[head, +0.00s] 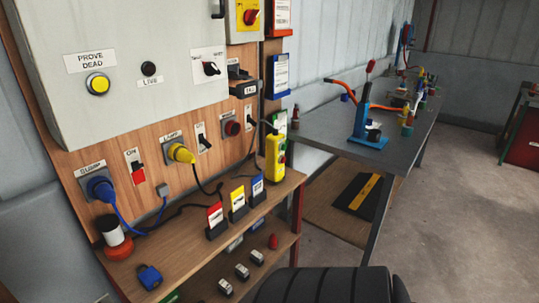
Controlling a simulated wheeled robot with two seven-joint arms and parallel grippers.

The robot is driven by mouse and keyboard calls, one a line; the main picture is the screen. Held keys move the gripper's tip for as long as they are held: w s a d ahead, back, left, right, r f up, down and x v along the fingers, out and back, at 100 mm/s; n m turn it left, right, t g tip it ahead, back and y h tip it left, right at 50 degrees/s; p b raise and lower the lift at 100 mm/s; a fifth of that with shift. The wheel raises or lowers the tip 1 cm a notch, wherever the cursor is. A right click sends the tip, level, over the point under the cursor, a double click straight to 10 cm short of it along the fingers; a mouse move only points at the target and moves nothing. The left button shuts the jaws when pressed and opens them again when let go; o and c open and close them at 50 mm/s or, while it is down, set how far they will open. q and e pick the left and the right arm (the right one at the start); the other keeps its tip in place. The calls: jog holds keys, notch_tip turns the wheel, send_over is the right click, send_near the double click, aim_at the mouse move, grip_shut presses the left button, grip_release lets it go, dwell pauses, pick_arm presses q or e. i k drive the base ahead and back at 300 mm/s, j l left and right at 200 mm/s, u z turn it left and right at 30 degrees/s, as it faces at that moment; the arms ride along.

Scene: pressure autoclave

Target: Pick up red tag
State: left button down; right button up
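The red tag (215,213) stands upright in a small black holder near the front edge of the wooden shelf (180,247), in the head view. It has a white lower part. A yellow tag (238,199) and a blue tag (257,186) stand in similar holders to its right, in a row going back. No gripper shows in the head view.
Blue (99,189) and yellow (180,153) plugs trail cables behind the tags. A yellow pendant (275,157) stands right. A black ribbed object (322,286) fills the bottom edge.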

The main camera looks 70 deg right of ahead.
aim_at(214, 213)
jog(key=z, duration=1.95)
